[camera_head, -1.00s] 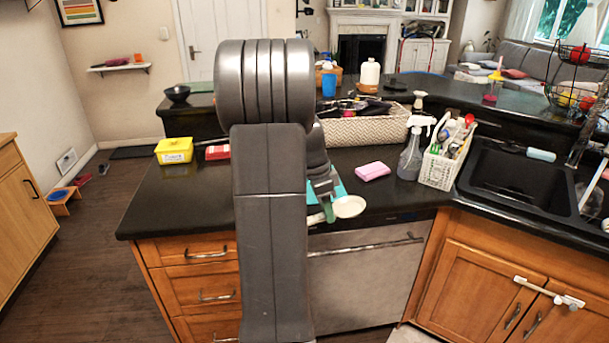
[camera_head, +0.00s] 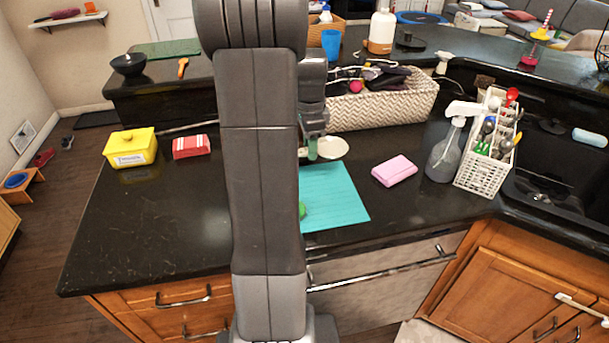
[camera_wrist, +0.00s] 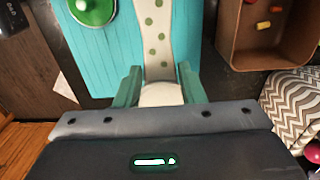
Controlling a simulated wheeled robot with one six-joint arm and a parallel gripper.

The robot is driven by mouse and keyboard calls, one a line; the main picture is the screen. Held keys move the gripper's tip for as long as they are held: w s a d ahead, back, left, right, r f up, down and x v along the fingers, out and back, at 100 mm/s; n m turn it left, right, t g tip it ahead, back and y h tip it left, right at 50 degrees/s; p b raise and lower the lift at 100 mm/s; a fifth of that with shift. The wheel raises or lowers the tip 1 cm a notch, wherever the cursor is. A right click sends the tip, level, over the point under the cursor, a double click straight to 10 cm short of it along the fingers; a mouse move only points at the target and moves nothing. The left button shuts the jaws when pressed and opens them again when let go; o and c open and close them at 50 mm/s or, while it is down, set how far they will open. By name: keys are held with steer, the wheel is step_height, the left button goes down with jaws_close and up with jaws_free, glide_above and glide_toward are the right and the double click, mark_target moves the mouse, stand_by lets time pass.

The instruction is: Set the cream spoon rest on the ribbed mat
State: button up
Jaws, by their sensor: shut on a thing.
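The cream spoon rest (camera_head: 332,148) shows its pale round end beside my fingertips in the head view. In the wrist view its body (camera_wrist: 160,40), with green dots, stretches away from the fingers. My gripper (camera_head: 312,150), also seen in the wrist view (camera_wrist: 160,88), has green fingers shut on the spoon rest. The teal ribbed mat (camera_head: 338,200) lies flat on the dark counter. In the head view the gripper appears at the mat's far edge; its height is hard to tell. My arm hides the mat's left part. The mat shows in the wrist view (camera_wrist: 95,50).
A green item (camera_head: 303,211) is on the mat, partly hidden by my arm; the wrist view shows a round green-and-white thing (camera_wrist: 92,8). A pink sponge (camera_head: 395,170) lies right of the mat. A woven basket (camera_head: 385,108) stands behind. A spray bottle (camera_head: 445,155) stands farther right.

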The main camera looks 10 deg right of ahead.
mark_target(309, 180)
steer(key=shift+w+f, duration=0.15)
steer(key=shift+w, duration=0.15)
step_height(309, 180, down, 10)
steer(key=shift+r+p, duration=0.2)
steer(key=shift+p, duration=0.45)
steer(key=shift+f, duration=0.2)
steer(key=o, duration=1.1)
steer(key=shift+r, duration=0.1)
step_height(309, 180, up, 12)
steer(key=shift+r+b, duration=0.15)
steer(key=shift+b, duration=0.35)
